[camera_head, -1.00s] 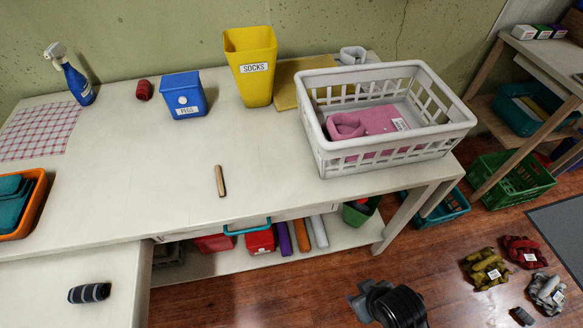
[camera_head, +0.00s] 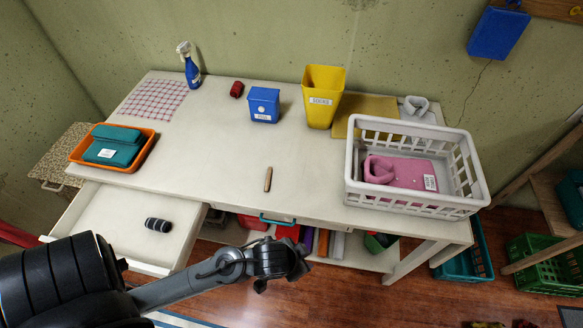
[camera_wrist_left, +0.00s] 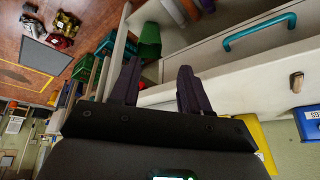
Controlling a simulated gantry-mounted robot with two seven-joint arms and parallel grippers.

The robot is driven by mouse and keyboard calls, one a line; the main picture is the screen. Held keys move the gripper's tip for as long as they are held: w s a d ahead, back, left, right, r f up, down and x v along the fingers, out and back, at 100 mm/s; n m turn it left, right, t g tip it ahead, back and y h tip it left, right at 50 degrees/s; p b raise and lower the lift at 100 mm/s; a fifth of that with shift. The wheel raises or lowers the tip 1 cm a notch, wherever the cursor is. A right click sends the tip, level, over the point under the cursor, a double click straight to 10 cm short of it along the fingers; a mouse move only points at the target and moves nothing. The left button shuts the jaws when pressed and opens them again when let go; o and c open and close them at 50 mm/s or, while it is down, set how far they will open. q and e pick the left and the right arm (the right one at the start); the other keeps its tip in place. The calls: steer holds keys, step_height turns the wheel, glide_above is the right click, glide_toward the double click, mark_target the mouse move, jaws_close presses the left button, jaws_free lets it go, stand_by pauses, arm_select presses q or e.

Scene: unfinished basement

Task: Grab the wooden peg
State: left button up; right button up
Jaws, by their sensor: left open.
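The wooden peg (camera_head: 268,179) is a short light-brown stick lying on the white table (camera_head: 215,170), near its front edge. In the left wrist view a small tan wooden piece (camera_wrist_left: 296,82), seemingly the peg, shows near the right edge. My left gripper (camera_head: 283,265) is in front of the table, nearer the camera than the peg and apart from it. In the left wrist view its two dark fingers (camera_wrist_left: 158,78) are spread with nothing between them. My right gripper is not in view.
An open drawer (camera_head: 110,217) holds a dark striped roll (camera_head: 158,225). A blue bin (camera_head: 264,104), a yellow bin (camera_head: 323,96) and a white basket (camera_head: 350,165) with pink items stand behind or right of the peg. An orange tray (camera_head: 75,157) is left. The tabletop around the peg is clear.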

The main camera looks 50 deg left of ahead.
arm_select(q)
steer(key=w+r+t+p, duration=0.1)
steer(key=w+r+p, duration=0.3)
steer(key=w, duration=0.2)
steer(key=n+g+y, duration=0.1)
steer(key=n+g, duration=0.4)
steer(key=n, duration=0.6)
glide_toward(268, 178)
steer(key=shift+w+d+f+b, duration=0.25)
steer(key=shift+d+f+b, duration=0.1)
steer(key=shift+d+f, duration=0.3)
steer(key=shift+w+a+f, duration=0.1)
steer(key=shift+a+f, duration=0.15)
steer(key=shift+f, duration=0.6)
steer(key=f, duration=0.2)
steer(key=a+f, duration=0.1)
steer(key=f, duration=0.1)
steer(key=shift+w+a+b, duration=0.1)
steer(key=shift+a+b, duration=0.05)
steer(key=shift+b, duration=0.15)
steer(key=shift+w+f, duration=0.1)
steer(key=shift+f, duration=0.4)
steer(key=shift+a, duration=0.1)
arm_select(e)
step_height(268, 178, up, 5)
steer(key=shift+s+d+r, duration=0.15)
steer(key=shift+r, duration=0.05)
